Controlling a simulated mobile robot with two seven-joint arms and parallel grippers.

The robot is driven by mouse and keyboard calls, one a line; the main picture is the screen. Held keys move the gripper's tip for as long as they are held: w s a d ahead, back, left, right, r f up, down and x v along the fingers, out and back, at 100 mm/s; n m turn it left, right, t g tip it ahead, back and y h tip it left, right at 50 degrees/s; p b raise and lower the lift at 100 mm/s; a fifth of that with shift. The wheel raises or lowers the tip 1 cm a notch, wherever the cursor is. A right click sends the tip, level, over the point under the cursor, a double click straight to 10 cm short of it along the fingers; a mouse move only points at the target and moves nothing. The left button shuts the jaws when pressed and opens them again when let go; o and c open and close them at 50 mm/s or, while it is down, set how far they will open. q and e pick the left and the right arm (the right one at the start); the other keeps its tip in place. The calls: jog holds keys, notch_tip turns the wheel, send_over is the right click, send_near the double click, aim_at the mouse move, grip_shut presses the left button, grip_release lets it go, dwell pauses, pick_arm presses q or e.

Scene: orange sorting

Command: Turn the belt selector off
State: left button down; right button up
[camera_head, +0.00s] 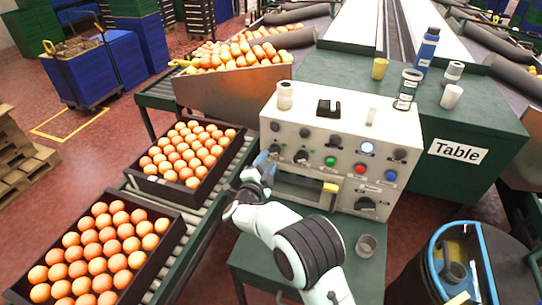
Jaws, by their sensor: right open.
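The control panel (345,115) is a pale box with several dark knobs, coloured buttons and lights on its sloped front. A larger dark rotary knob (365,204) sits at its lower right, and a small dark knob (301,156) is at the left. The labels are too small to read, so I cannot tell which knob is the belt selector or how it is set. My right gripper (260,169) is open and empty in front of the panel's left edge. It hides part of that edge. My left gripper is not in view.
Orange-filled crates (189,196) stand on a roller conveyor (205,216) to the left. A yellow-topped part (331,187) protrudes below the buttons. A small grey cup (366,244) stands on the green shelf below. Bottles and cups stand on the green table (467,125) behind.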

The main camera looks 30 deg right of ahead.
aim_at(272, 154)
jog(key=shift+x, duration=2.05)
grip_shut()
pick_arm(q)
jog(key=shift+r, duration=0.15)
pick_arm(e)
jog(key=shift+n, duration=0.3)
jog(key=n+p, duration=0.2)
jog(key=shift+r+n, duration=0.1)
jog(key=shift+n, duration=0.2)
jog(key=n+p, duration=0.4)
jog(key=n, duration=0.1)
pick_arm(q)
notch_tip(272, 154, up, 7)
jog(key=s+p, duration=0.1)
jog(key=p, duration=0.2)
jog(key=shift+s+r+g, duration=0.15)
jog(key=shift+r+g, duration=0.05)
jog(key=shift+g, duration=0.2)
pick_arm(e)
jog(key=shift+n, duration=1.9)
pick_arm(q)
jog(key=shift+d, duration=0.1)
